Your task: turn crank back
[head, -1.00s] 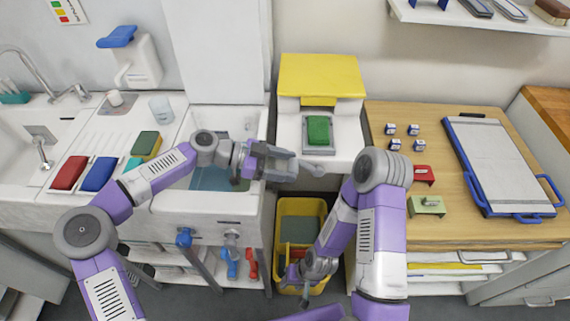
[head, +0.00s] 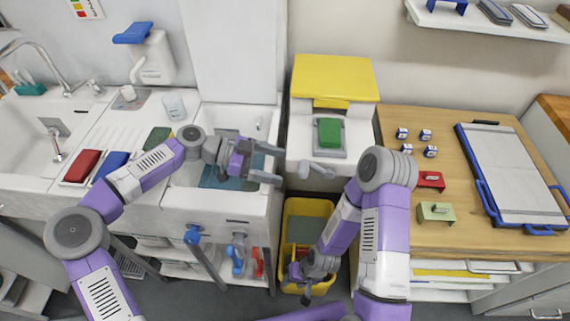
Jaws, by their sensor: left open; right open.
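The crank (head: 317,169) is a small pale grey arm at the lower front of a white machine (head: 299,140) with a yellow top. My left gripper (head: 279,164) is open and empty, just left of the crank, with a small gap visible between its fingertips and the crank. A green block (head: 329,132) sits on a grey plate on the machine. My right gripper (head: 303,287) is low, over the yellow bin (head: 290,213) below the machine. Its jaws are open, but the fingers are small and partly hidden by my arm.
Left are a sink (head: 30,130) and a basin partly covered by my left arm. Red and blue pads (head: 83,165) lie beside it. A wooden table (head: 450,170) on the right holds small stamps and a blue-edged board (head: 515,175).

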